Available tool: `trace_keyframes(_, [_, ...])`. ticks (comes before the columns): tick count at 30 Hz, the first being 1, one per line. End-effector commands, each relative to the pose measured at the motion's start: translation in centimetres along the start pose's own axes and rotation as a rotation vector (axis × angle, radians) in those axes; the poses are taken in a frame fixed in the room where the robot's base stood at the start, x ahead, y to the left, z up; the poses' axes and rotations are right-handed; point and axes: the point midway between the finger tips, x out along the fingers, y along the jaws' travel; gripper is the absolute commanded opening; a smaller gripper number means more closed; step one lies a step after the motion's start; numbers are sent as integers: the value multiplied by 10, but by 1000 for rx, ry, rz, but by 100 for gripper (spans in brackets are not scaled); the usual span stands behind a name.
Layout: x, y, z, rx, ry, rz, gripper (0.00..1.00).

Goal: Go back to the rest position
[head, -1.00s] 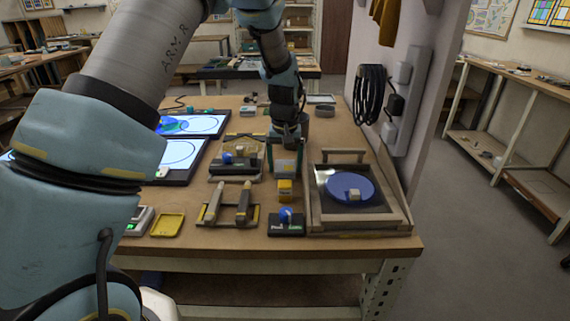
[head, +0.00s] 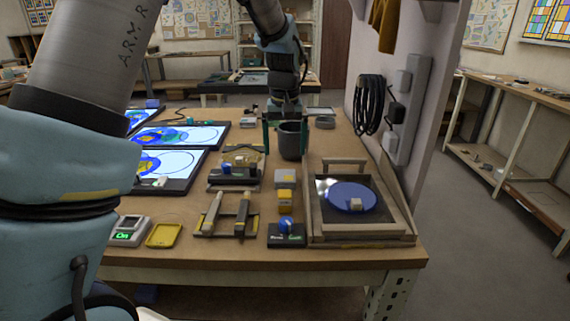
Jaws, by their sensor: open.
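My gripper (head: 286,138) is in the head view, above the far middle of the workbench (head: 330,264), pointing down. Its two dark green fingers are spread apart and open. A dark grey cup (head: 291,143) shows between the fingers in the picture. I cannot tell whether it stands between them or behind them. No held thing is visible. My arm comes in from the upper left and hides part of the bench's left side.
A framed tray (head: 313,218) with a blue disc (head: 351,196) is at the right. A yellow block (head: 285,200), a rack with two rods (head: 225,231), a yellow dish (head: 163,236) and lit panels (head: 178,137) lie left of it. A wall with coiled cable (head: 370,102) borders the right.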

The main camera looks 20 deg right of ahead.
Motion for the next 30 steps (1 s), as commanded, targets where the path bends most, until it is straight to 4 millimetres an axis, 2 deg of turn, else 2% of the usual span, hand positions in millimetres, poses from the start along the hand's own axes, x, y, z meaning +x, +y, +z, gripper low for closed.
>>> trace_keyframes(3, [-10,0,0,0,2,0,100])
trace_keyframes(8, [-14,-1,0,-1,0,-1,100])
trace_keyframes(11, [-14,-11,2,-11,-1,-1,100])
trace_keyframes(14, [-14,-46,10,-44,-2,-2,100])
trace_keyframes(17, [-14,-103,31,-97,-3,-3,100])
trace_keyframes(18, [-14,-129,44,-122,-1,-4,100])
trace_keyframes(21, [-13,-187,85,-183,3,-8,100])
trace_keyframes(24, [-12,-231,132,-236,8,-15,100])
trace_keyframes(27, [-10,-260,176,-280,12,-25,100])
trace_keyframes(30, [-8,-276,209,-311,16,-33,100])
